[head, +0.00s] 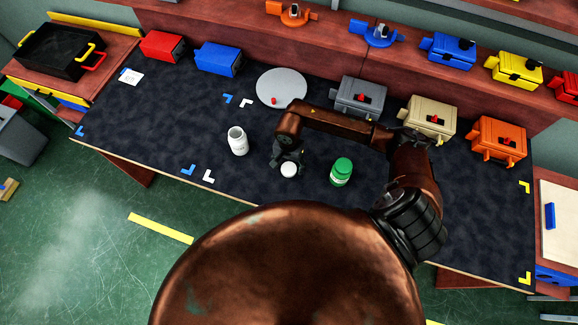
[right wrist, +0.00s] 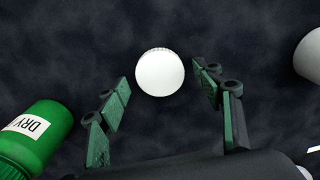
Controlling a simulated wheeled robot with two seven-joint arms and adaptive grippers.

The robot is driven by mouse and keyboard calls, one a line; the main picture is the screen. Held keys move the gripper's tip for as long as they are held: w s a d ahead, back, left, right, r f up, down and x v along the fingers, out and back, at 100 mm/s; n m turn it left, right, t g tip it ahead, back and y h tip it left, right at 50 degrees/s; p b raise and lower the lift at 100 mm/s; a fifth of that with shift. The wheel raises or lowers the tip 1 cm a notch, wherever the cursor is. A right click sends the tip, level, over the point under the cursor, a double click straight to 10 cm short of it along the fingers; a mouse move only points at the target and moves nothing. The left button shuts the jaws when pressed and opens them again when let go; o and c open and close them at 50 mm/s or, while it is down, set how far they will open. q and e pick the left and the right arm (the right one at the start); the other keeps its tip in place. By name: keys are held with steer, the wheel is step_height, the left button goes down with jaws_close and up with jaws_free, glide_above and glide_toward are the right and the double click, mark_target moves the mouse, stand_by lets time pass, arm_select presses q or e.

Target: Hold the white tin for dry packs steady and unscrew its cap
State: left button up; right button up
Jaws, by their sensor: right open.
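The white tin (head: 238,142) stands upright on the dark mat with its mouth open and no cap on it; its side shows at the right edge of the right wrist view (right wrist: 310,55). A round white cap (head: 289,170) lies on the mat to its right, and shows in the right wrist view (right wrist: 160,73). My right gripper (head: 288,159) is over the cap, its fingers open on either side of it; contact is not visible. A green tin (head: 341,173) with a green cap stands to the right; its label reads "DRY" in the right wrist view (right wrist: 40,132). My left gripper is not in view.
A grey disc (head: 281,88) with a small red part lies behind the gripper. Red (head: 162,47), blue (head: 217,59), grey, beige and orange boxes line the back. A black tray (head: 60,50) stands at the far left. The mat's left part is mostly free.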

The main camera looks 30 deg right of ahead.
mark_target(289, 169)
step_height(289, 169, up, 11)
stand_by(0.3)
